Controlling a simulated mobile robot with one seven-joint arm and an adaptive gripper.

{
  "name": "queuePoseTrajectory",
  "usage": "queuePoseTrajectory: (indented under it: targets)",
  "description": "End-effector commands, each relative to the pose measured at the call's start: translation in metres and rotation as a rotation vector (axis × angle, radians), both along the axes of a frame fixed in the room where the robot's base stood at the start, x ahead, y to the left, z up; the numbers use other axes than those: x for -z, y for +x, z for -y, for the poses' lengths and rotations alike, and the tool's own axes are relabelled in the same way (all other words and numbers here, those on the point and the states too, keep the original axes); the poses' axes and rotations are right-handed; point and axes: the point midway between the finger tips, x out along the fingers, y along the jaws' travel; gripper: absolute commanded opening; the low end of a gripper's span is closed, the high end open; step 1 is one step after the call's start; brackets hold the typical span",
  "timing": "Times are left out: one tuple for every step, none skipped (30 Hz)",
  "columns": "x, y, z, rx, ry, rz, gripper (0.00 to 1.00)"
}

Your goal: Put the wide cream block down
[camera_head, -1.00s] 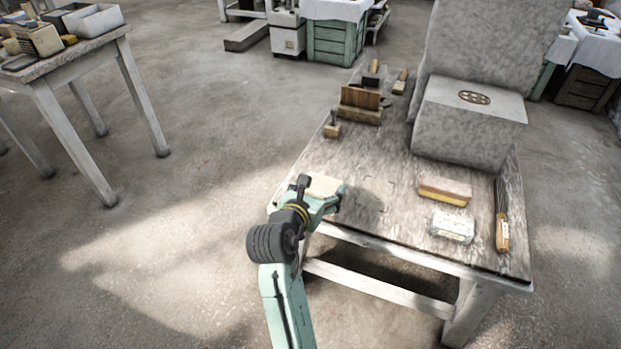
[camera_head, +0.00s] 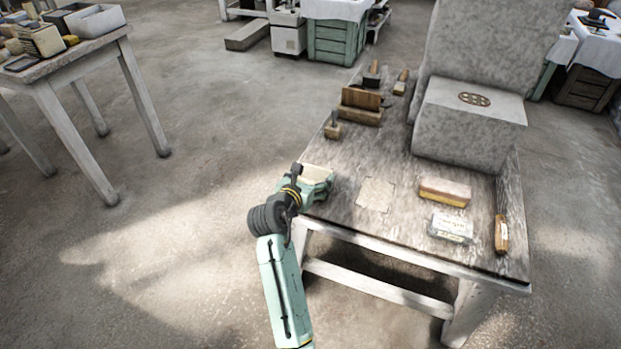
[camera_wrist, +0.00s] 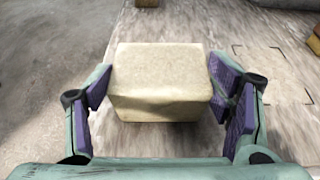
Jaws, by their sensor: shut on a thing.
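The wide cream block (camera_head: 319,171) is at the left edge of the pale worn table, in my gripper (camera_head: 318,182). In the wrist view the block (camera_wrist: 160,80) sits between the two purple-padded fingers of my gripper (camera_wrist: 163,88), with its top and near face showing. The fingers are shut on its left and right sides. I cannot tell whether its underside touches the table. A patch with dark corner marks (camera_head: 375,194) lies bare on the tabletop to the right of the block; part of its outline also shows in the wrist view (camera_wrist: 277,75).
On the table (camera_head: 340,205) are a yellow-and-brown block (camera_head: 445,191), a wrapped pale packet (camera_head: 451,227), a wooden-handled tool (camera_head: 501,234) and a wooden holder (camera_head: 361,105). A large grey stone block (camera_head: 468,125) stands at the back right.

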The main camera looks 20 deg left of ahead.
Motion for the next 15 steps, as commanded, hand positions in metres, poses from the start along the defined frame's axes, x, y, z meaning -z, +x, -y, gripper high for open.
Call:
queuePoseTrajectory:
  targets:
    - [-0.0038, 0.0005, -0.0004, -0.001, 0.002, 0.007, 0.13]
    - [-0.0038, 0.0004, -0.0004, -0.001, 0.002, 0.007, 0.13]
    - [-0.0038, 0.0004, -0.0004, -0.001, 0.002, 0.007, 0.13]
    - [-0.0036, 0.0004, -0.0003, -0.001, 0.002, 0.007, 0.13]
    - [-0.0032, 0.0005, -0.0003, 0.0, 0.002, 0.006, 0.13]
    - [-0.0022, 0.0004, -0.0002, 0.0, 0.002, 0.006, 0.13]
    - [-0.0014, 0.0005, -0.0002, 0.0, 0.002, 0.006, 0.13]
    - [0.0024, 0.0, 0.0, 0.0, 0.0, 0.0, 0.74]
    - [0.0023, 0.0, -0.0001, 0.0, 0.001, 0.0, 0.77]
    - [0.0024, 0.0, -0.0001, 0.0, 0.001, 0.0, 0.79]
    - [0.0023, 0.0, -0.0001, 0.0, 0.001, 0.0, 0.81]
    - [0.0022, -0.0001, -0.0001, 0.0, 0.0, 0.0, 0.84]
    - [0.0022, -0.0001, -0.0001, 0.0, 0.0, 0.0, 0.86]
    - [0.0022, -0.0001, -0.0001, 0.0, 0.0, 0.0, 0.88]
    - [0.0022, 0.0, -0.0001, 0.0, 0.0, 0.0, 0.9]
